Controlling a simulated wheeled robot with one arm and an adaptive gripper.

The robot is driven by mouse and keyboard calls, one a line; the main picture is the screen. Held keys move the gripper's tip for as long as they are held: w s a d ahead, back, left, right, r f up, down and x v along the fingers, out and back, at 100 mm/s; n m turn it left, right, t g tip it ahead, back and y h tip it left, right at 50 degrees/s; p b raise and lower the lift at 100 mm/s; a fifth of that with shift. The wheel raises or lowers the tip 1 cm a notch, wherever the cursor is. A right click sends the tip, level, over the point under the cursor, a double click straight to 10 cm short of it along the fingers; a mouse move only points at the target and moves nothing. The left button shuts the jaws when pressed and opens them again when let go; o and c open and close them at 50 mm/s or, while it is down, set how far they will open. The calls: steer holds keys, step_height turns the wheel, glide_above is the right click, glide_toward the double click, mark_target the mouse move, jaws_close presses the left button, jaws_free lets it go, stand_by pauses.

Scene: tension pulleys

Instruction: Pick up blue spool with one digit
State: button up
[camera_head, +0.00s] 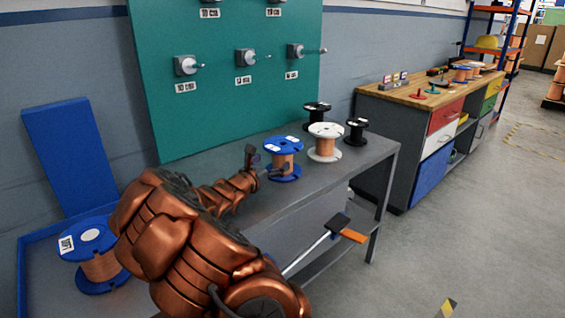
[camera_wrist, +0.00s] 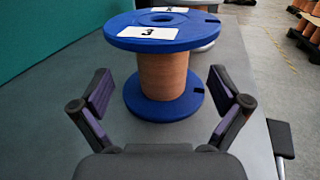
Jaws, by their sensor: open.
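The blue spool (camera_head: 283,157) with copper-coloured winding stands upright on the grey table. In the wrist view the blue spool (camera_wrist: 162,72) is close ahead, centred between the fingers, and a label on its top flange reads a single digit, 3. My gripper (camera_head: 262,165) is open and empty, just left of that spool in the head view. Its two fingers (camera_wrist: 160,100) are spread in the wrist view, with the spool slightly beyond them. A larger blue spool (camera_head: 97,255) with a white label stands at the lower left; its label is too small to read.
A white spool (camera_head: 325,143) and black spools (camera_head: 355,132) stand to the right and behind on the grey table (camera_head: 350,165). A green board (camera_head: 220,95) with pegs rises behind. A workbench (camera_head: 430,110) stands further right. Part of the tabletop in front is clear.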

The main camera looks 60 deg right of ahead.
steer(key=shift+w+d+r+b, duration=0.1)
steer(key=shift+d+r+b, duration=0.15)
steer(key=shift+d, duration=1.4)
steer(key=shift+d+r+b, duration=0.2)
steer(key=shift+d, duration=1.4)
steer(key=shift+r, duration=0.1)
steer(key=c, duration=1.8)
